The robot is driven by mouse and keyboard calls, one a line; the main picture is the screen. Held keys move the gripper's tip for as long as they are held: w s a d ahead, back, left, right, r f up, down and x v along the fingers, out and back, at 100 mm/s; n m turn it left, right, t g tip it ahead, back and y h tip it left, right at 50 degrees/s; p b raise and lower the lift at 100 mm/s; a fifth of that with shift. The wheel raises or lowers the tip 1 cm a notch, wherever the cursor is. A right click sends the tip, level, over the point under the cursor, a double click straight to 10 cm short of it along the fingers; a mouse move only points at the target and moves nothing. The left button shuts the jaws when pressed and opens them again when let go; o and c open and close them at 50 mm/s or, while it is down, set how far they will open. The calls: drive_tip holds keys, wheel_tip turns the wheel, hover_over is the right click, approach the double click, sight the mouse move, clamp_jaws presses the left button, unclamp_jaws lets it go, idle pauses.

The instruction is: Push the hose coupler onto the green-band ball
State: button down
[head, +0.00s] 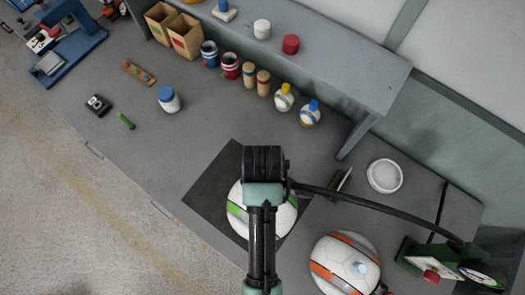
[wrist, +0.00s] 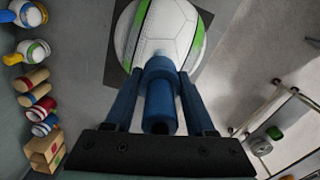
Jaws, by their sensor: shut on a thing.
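The green-band ball (head: 285,217), white with green bands, sits on a dark mat (head: 212,187) in the head view, partly covered by my arm. It also shows at the top of the wrist view (wrist: 172,28). My gripper (wrist: 160,76) is shut on the blue cylindrical hose coupler (wrist: 160,105), a finger on each side. The coupler's far end overlaps the ball's near side in the wrist view; I cannot tell whether they touch. In the head view my wrist is above the ball and hides the fingers and coupler. A black hose (head: 375,201) runs from beside my wrist to the right.
An orange-band ball (head: 330,254) with a pale blue piece on it sits at lower right. A white dish (head: 384,176) lies behind it, and green equipment (head: 418,258) stands far right. A raised shelf (head: 345,66) borders the back, with bottles and jars before it. The bench's left-middle is mostly clear.

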drive_tip(key=shift+f+b, duration=1.15)
drive_tip(key=shift+f, duration=1)
drive_tip(key=shift+c, duration=0.8)
unclamp_jaws()
